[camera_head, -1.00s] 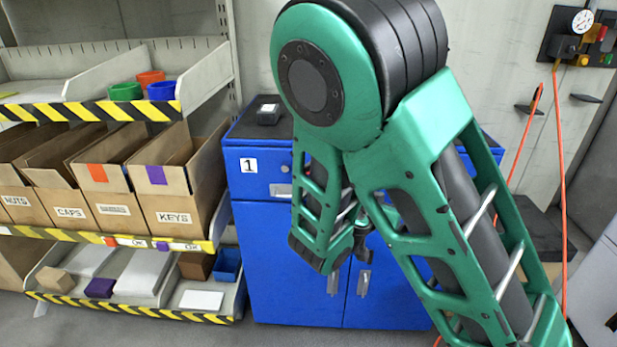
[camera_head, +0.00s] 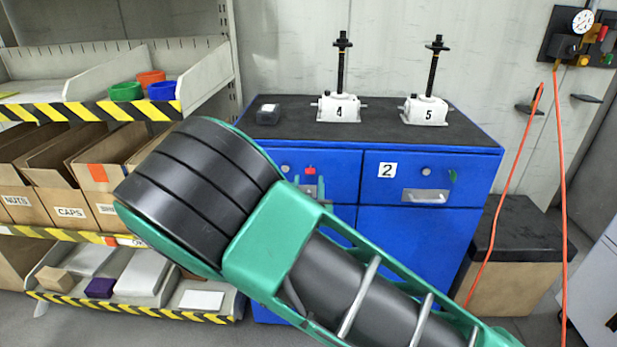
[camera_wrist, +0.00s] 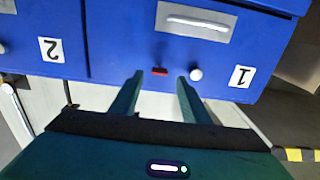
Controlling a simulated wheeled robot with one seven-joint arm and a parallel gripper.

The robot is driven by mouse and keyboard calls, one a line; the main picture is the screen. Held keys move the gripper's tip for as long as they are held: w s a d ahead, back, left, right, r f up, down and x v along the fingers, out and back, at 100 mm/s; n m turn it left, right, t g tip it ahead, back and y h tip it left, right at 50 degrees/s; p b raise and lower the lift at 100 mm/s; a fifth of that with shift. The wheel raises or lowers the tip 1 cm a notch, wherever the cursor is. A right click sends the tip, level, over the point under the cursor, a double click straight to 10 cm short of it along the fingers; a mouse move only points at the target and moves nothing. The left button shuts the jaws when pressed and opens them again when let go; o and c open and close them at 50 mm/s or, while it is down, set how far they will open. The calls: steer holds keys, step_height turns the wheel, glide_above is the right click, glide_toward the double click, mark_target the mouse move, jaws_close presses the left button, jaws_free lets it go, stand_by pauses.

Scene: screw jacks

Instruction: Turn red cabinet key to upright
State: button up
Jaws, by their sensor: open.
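The red key (camera_head: 310,170) is on the front of the blue cabinet's (camera_head: 385,225) drawer 1. It also shows in the wrist view (camera_wrist: 159,71), where its head looks wider than tall, lying flat sideways. My gripper (camera_wrist: 157,88) is open, its two green fingers pointing at the drawer front. The key is between the fingertips in the picture, just beyond them, and no contact shows. In the head view my gripper (camera_head: 310,185) shows just below the key, partly hidden behind my arm.
A pale round knob (camera_wrist: 195,74) sits close beside one finger. The drawer handle (camera_wrist: 196,22) is farther off. A green key (camera_head: 452,176) is on drawer 2. Screw jacks 4 (camera_head: 339,108) and 5 (camera_head: 425,110) stand on the cabinet top. Shelves with boxes are at left.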

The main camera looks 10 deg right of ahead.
mark_target(310, 171)
steer(key=shift+w+d, duration=0.25)
steer(key=shift+w, duration=0.95)
steer(key=shift+w+d, duration=0.2)
steer(key=shift+w, duration=1)
steer(key=c, duration=1.1)
